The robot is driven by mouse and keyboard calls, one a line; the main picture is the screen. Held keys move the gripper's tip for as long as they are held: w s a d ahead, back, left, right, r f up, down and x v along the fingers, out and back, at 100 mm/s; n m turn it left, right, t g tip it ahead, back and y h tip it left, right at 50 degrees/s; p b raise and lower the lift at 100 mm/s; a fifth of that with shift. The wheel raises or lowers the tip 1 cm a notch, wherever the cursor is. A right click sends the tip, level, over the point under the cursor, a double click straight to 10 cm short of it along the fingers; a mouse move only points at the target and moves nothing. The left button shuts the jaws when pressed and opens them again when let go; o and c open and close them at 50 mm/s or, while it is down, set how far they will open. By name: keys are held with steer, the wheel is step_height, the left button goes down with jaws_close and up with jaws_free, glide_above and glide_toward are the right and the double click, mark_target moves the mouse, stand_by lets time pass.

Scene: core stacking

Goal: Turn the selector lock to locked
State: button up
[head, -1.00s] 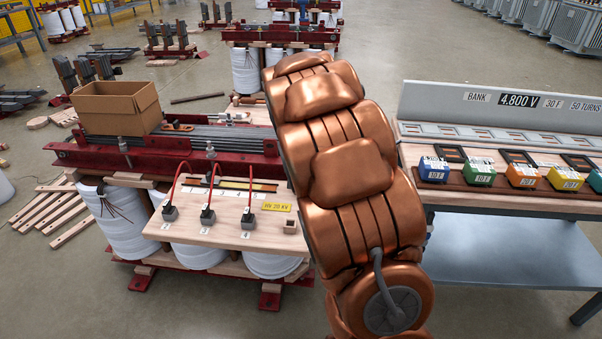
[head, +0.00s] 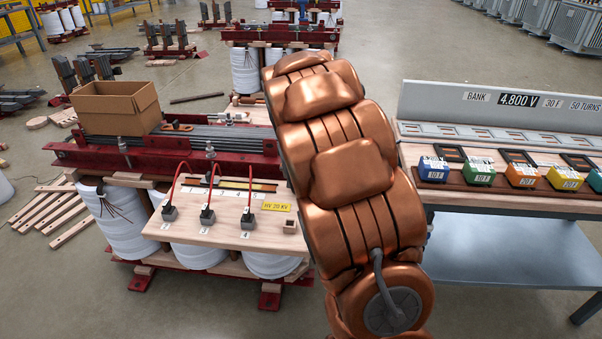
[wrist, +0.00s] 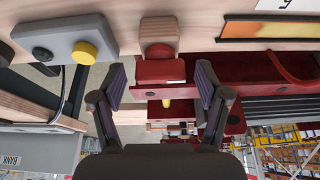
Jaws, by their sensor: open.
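My gripper (wrist: 160,78) is open in the wrist view, its two dark fingers spread apart. A red piece (wrist: 160,70) below a small wooden block (wrist: 158,32) shows between the fingers, apart from both. I cannot tell whether this is the selector lock. A grey box (wrist: 62,40) with a yellow round button and a dark one is at upper left. In the head view my copper arm hides the gripper and the area behind it. No part clearly reads as the selector lock there.
The wooden terminal board (head: 222,237) with red leads sits on the red-framed transformer core (head: 75,152), left of my arm. A cardboard box (head: 117,108) stands on the core. A bench (head: 480,205) with several coloured blocks is at right. Open floor lies at lower left.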

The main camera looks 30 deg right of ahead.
steer(key=v, duration=1.1)
steer(key=shift+r, duration=0.35)
steer(key=shift+a, duration=0.1)
steer(key=s+a+f+n+g+y, duration=0.1)
steer(key=s+a+f+n+g, duration=0.15)
steer(key=s+a, duration=0.65)
steer(key=s+a+f+n+g+y, duration=0.1)
steer(key=s+a+f+n+g, duration=0.3)
steer(key=s, duration=1)
steer(key=s+a+f+n+y, duration=0.1)
steer(key=s+a+n, duration=0.1)
steer(key=s+a, duration=0.75)
step_height(320, 180, up, 21)
steer(key=s+d+t+p, duration=0.1)
steer(key=s+p, duration=0.1)
steer(key=p, duration=1.8)
steer(key=shift+d, duration=0.25)
steer(key=shift+r, duration=0.1)
